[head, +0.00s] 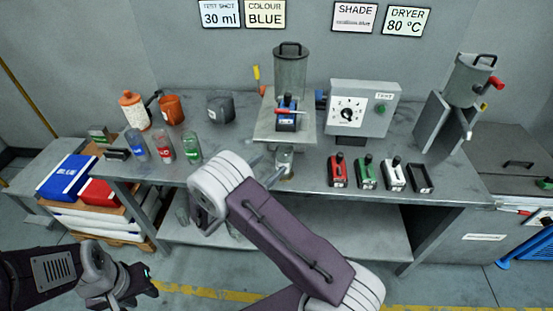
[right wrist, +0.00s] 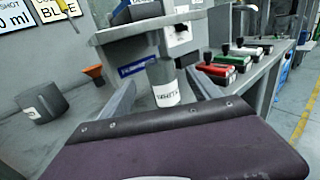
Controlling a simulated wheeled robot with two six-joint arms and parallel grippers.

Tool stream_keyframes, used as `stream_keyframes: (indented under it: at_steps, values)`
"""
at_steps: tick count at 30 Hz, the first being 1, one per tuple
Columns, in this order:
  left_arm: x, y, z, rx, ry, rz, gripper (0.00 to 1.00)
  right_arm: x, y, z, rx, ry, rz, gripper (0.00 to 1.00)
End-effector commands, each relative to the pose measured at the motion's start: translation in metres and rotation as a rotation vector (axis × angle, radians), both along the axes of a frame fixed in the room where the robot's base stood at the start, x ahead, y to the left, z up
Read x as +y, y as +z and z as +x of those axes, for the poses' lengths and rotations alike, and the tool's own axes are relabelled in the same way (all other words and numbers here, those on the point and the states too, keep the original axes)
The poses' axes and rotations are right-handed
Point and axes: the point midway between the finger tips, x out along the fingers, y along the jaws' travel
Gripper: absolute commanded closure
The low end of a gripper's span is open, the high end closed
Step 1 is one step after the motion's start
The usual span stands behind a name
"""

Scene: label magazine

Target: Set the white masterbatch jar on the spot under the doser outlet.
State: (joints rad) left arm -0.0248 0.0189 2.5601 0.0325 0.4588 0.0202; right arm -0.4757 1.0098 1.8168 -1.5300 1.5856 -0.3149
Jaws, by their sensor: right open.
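The white-labelled jar (head: 284,161) stands upright on the bench under the doser (head: 290,75), just in front of its platform. In the right wrist view the grey jar (right wrist: 165,84) shows a white label. My right gripper (head: 270,168) is open, with one finger on each side of the jar and gaps visible. The spot under the outlet is hidden by the jar and platform, so I cannot tell if the jar is exactly on it. My left gripper (head: 147,286) is low at the left, away from the bench; its fingers are too dark to read.
Blue (head: 136,145), red (head: 163,148) and green (head: 191,147) labelled jars stand left on the bench (head: 310,190). A dial box (head: 362,108) is right of the doser.

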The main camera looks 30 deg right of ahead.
Motion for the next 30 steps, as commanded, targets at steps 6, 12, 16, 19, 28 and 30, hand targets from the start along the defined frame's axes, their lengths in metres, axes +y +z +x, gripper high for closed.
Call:
stream_keyframes:
  at_steps: [6, 12, 16, 19, 28, 30]
  values:
    - [0.0, 0.0, 0.0, 0.0, 0.0, 0.0, 0.64, -0.005, -0.001, -0.01, 0.001, -0.042, 0.043, 0.28]
    - [0.0, 0.0, 0.0, 0.0, 0.0, 0.0, 0.64, -0.048, -0.039, -0.145, -0.124, -0.607, 0.661, 0.28]
    - [0.0, 0.0, 0.0, 0.0, 0.0, 0.0, 0.64, 0.006, -0.061, -0.213, -0.462, -1.067, 1.172, 0.28]
    - [0.0, 0.0, 0.0, 0.0, 0.0, 0.0, 0.64, 0.042, -0.058, -0.217, -0.754, -1.306, 1.435, 0.28]
    - [0.0, 0.0, 0.0, 0.0, 0.0, 0.0, 0.64, 0.061, -0.047, -0.204, -1.051, -1.486, 1.623, 0.28]
    - [0.0, 0.0, 0.0, 0.0, 0.0, 0.0, 0.64, 0.061, -0.047, -0.204, -1.049, -1.484, 1.621, 0.28]
